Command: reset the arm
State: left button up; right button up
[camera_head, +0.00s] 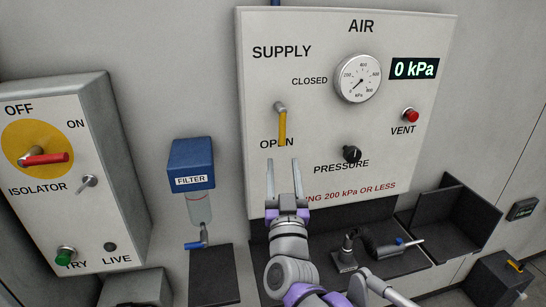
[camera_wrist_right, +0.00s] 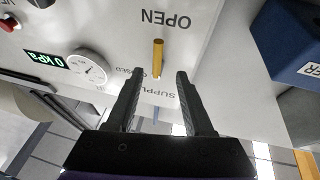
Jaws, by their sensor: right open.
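My right gripper (camera_head: 283,178) is open in front of the white air panel, just below the yellow supply handle (camera_head: 282,128). The handle hangs straight down from its pivot, its lower end by the OPEN label. In the right wrist view my open right gripper (camera_wrist_right: 155,88) has its two fingers apart, with the yellow handle (camera_wrist_right: 158,58) showing beyond and between the tips. Nothing is held. Whether a finger touches the handle cannot be told. My left gripper is not in view.
The air panel (camera_head: 330,120) carries a gauge (camera_head: 358,78), a 0 kPa display (camera_head: 414,69), a red vent button (camera_head: 410,115) and a black pressure knob (camera_head: 351,154). A blue filter (camera_head: 191,160) and the isolator box (camera_head: 75,120) stand left. Black trays (camera_head: 455,215) lie lower right.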

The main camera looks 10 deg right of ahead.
jog(key=s+a+f+n+g+y, duration=0.1)
jog(key=s+f+n+g+y, duration=0.2)
jog(key=f, duration=0.6)
jog(key=s+f+n+g+y, duration=0.1)
jog(key=s+f+g+y, duration=0.2)
jog(key=s+f+g, duration=0.45)
jog(key=s+d+f+m+g+h, duration=0.1)
jog(key=s+d+f+g, duration=0.2)
jog(key=s+f, duration=0.4)
jog(key=s+d+f+m+g+h, duration=0.1)
jog(key=s+d+f+g, duration=0.2)
jog(key=s+f, duration=0.4)
notch_tip(320, 180, down, 4)
jog(key=shift+s+r, duration=0.25)
jog(key=shift+s, duration=0.1)
